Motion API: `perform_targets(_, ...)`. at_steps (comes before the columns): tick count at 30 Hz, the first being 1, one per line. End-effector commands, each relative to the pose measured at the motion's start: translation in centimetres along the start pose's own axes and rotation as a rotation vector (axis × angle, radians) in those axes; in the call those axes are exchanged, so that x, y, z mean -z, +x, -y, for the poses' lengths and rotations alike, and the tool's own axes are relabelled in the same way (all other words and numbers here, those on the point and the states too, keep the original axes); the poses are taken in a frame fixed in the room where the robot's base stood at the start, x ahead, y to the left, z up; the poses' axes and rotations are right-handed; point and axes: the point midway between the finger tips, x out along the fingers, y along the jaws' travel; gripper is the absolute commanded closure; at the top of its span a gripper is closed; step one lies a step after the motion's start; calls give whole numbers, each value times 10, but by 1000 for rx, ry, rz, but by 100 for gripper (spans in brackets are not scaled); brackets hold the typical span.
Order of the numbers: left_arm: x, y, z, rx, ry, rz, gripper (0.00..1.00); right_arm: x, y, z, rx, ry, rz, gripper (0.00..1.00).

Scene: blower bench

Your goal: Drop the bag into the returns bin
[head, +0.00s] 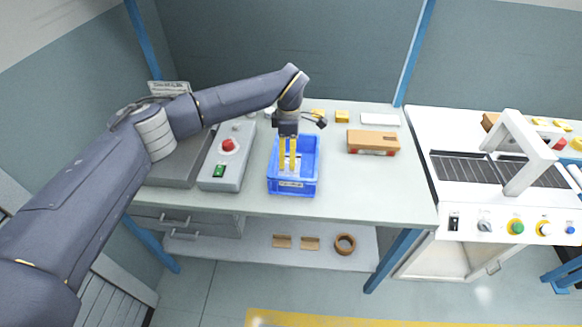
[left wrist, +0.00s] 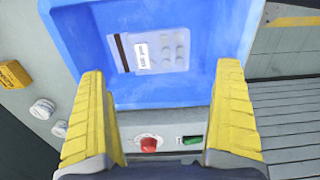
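The blue returns bin (head: 311,163) stands on the bench, with a label on its front; in the left wrist view its blue wall (left wrist: 75,45) fills the top. A pale, see-through bag (left wrist: 165,52) with a white label, a dark stripe and rounded bumps lies inside on the bin's floor. My left gripper (head: 288,168) points down over the bin. In the left wrist view its yellow fingers (left wrist: 162,115) are wide apart with nothing between them, so it is open and empty, apart from the bag. My right gripper is not in view.
A grey control box (head: 226,158) with a red knob and green switch stands left of the bin. A brown carton (head: 373,141) lies to the right, with bare bench around it. A white sealing machine (head: 480,195) stands farther right. A tape roll (head: 345,243) lies on the lower shelf.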

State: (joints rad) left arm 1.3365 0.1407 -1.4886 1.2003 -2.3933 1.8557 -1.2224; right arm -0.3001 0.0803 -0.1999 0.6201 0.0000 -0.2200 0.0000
Motion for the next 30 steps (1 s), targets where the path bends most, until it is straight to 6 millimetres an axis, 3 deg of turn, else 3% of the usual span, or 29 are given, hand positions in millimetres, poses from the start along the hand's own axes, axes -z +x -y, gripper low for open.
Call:
perform_targets(10,0,-10,-1,-2,0,-1,0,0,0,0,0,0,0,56)
perform_targets(24,0,-87,-1,-3,1,-1,0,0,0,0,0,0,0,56)
perform_targets(30,0,-109,-1,-2,0,-1,0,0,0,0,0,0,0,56)
